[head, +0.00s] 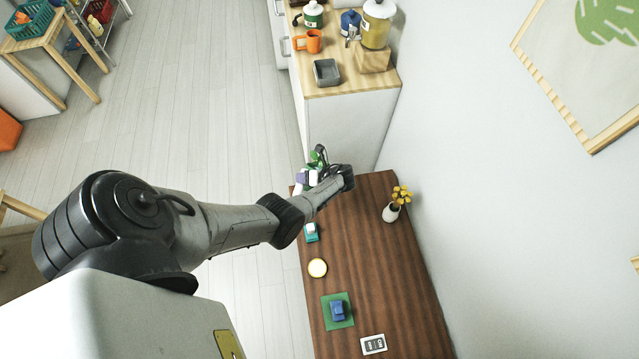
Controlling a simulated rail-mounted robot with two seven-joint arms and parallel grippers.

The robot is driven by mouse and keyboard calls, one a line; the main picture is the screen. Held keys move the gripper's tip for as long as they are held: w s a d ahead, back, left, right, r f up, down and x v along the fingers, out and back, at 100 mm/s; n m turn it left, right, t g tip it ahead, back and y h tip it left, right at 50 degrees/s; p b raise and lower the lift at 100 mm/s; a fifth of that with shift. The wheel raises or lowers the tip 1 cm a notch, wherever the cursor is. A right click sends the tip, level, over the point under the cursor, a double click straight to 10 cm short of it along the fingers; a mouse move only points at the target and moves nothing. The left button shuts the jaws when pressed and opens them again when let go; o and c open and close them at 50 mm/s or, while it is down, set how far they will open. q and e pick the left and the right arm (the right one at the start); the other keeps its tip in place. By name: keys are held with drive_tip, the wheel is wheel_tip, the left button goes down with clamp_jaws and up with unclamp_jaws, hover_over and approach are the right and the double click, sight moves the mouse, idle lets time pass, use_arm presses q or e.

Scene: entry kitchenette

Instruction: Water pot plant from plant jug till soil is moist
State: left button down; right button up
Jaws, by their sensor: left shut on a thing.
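My left arm reaches over the far end of the dark wooden table. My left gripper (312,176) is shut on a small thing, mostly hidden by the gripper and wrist. Green (318,158) shows just beyond the fingers, with white and purple parts beside them. I cannot tell whether this green is the plant, the jug or something else. A white vase (390,213) with yellow flowers (401,194) stands upright on the table, right of the gripper and apart from it. No plant jug or soil can be clearly made out. My right gripper is not in view.
Beyond is a counter with an orange mug (308,41), grey tray (327,72) and drink dispenser (376,25).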

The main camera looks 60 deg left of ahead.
use_arm(q)
drive_tip(key=shift+w+a+r, duration=0.1)
drive_tip(key=shift+w+r, duration=0.05)
drive_tip(key=shift+r, duration=0.05)
idle(0.6)
